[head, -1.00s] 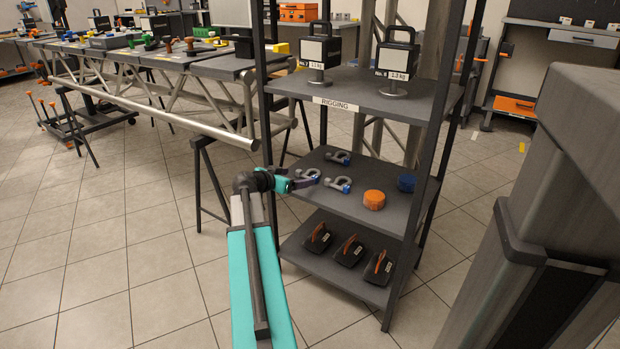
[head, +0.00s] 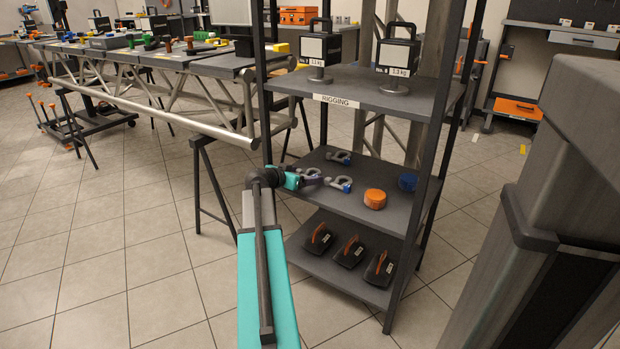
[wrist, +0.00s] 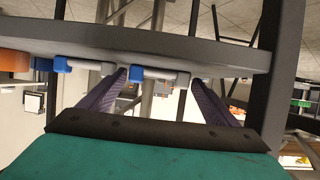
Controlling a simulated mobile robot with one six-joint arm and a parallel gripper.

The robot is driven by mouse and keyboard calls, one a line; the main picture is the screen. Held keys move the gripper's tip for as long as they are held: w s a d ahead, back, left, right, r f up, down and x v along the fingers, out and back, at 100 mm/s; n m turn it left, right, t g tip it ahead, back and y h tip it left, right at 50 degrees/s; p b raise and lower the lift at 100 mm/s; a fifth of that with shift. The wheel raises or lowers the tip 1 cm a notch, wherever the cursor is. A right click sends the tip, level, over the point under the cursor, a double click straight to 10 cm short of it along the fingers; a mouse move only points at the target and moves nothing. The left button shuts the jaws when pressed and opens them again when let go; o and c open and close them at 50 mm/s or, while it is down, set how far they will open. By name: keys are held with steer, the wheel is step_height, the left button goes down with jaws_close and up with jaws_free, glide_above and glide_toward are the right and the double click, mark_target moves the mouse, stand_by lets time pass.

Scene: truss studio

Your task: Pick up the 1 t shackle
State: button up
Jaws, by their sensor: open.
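Three shackles with blue pins and grey bows lie on the middle shelf (head: 330,208): a rear one (head: 339,157), a left one (head: 309,172) partly hidden by my gripper, and a front one (head: 341,184). No load mark is readable, so I cannot tell which is the 1 t shackle. My gripper (wrist: 158,78) is open and reaches in at the shelf's left edge. In the wrist view, which is upside down, one shackle (wrist: 165,75) shows between the fingertips. Another shackle (wrist: 88,65) is just left of the left finger. I cannot tell whether the fingers touch either one.
An orange round object (head: 375,199) and a blue one (head: 407,182) sit right of the shackles. Dark rack posts (head: 430,150) stand at the corners. The upper shelf (head: 350,88) holds weights; the lower shelf (head: 335,270) holds several dark items with orange handles.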

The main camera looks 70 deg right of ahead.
stand_by(0.5)
steer(key=c, duration=0.8)
steer(key=shift+c, duration=0.3)
steer(key=shift+r, duration=0.2)
steer(key=shift+r+p, duration=0.45)
steer(key=shift+r, duration=0.1)
step_height(320, 180, up, 3)
steer(key=shift+s+f+p, duration=0.1)
steer(key=shift+f+p, duration=0.1)
steer(key=shift+p, duration=0.5)
steer(key=s+a+p, duration=0.1)
steer(key=s+a, duration=0.1)
steer(key=s, duration=0.2)
steer(key=s+a+p, duration=0.1)
steer(key=s+a, duration=0.1)
steer(key=s, duration=0.3)
steer(key=s+a+r+p, duration=0.1)
steer(key=s+a, duration=0.2)
steer(key=s, duration=0.2)
steer(key=shift+s+a+p, duration=0.1)
steer(key=shift+p, duration=0.2)
